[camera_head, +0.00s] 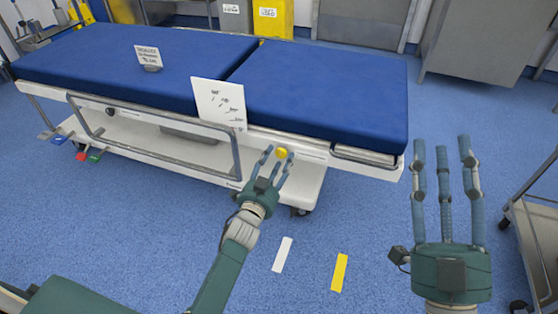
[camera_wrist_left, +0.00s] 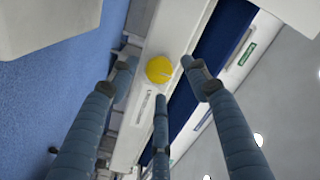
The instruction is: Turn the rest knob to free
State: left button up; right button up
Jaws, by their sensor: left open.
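The rest knob is a small round yellow knob (camera_head: 281,153) on the white side rail of the operating table (camera_head: 320,95). In the left wrist view the yellow knob (camera_wrist_left: 159,69) sits ahead of my fingers, between their tips. My left gripper (camera_head: 275,158) is open, its fingers spread around the knob's position; I cannot tell whether any finger touches it. It also shows in the left wrist view (camera_wrist_left: 160,85). A label strip (camera_wrist_left: 145,108) is beside the knob, too small to read. My right gripper (camera_head: 443,155) is open and empty, right of the table, over the floor.
A white sign (camera_head: 219,102) with drawings stands at the table's near side, and a small sign (camera_head: 148,57) is on the blue mattress. A side rail (camera_head: 150,140) runs along the front. White (camera_head: 283,254) and yellow (camera_head: 339,272) strips lie on the floor. A metal cart (camera_head: 535,230) stands right.

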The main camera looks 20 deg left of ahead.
pick_arm(q)
jog(key=shift+w, duration=0.55)
pick_arm(e)
jog(key=shift+s+r+t, duration=0.5)
jog(key=shift+s+r, duration=0.1)
jog(key=shift+r, duration=0.25)
